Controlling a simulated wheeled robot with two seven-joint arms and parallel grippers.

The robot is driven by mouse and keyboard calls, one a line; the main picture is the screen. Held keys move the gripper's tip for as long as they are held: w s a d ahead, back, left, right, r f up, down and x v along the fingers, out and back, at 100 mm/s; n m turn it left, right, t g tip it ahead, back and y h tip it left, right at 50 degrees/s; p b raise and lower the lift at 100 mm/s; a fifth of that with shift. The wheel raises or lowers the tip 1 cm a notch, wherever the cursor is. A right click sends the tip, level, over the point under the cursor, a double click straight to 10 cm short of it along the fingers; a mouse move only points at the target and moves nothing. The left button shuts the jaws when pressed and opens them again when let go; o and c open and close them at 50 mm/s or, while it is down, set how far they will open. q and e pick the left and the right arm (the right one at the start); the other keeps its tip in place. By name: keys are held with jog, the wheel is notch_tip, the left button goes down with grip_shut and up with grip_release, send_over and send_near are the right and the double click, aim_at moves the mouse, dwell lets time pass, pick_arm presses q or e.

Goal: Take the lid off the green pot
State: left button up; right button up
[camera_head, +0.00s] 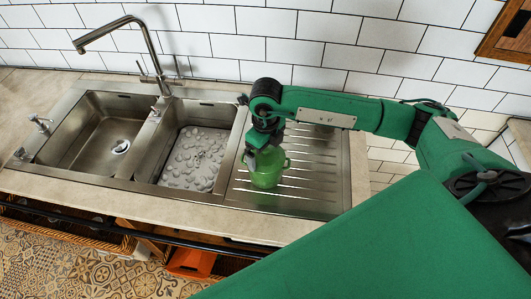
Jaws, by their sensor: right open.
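The green pot (267,174) stands on the ribbed metal drainboard to the right of the sink basins. A small handle shows on its right side. My right gripper (262,152) is directly over the pot, pointing down at its top. The gripper is open and its fingers are close around the lid area; I cannot tell whether they touch. The lid is mostly hidden behind the gripper. My left gripper is not in view.
Two sink basins (108,137) lie to the left, with a tall faucet (146,52) behind them. The drainboard (315,170) is clear to the right of the pot. A white tile wall (330,45) rises behind. The counter's front edge (130,202) runs below.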

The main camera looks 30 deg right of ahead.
jog(key=shift+s, duration=0.15)
jog(key=c, duration=1.3)
jog(key=shift+c, duration=0.7)
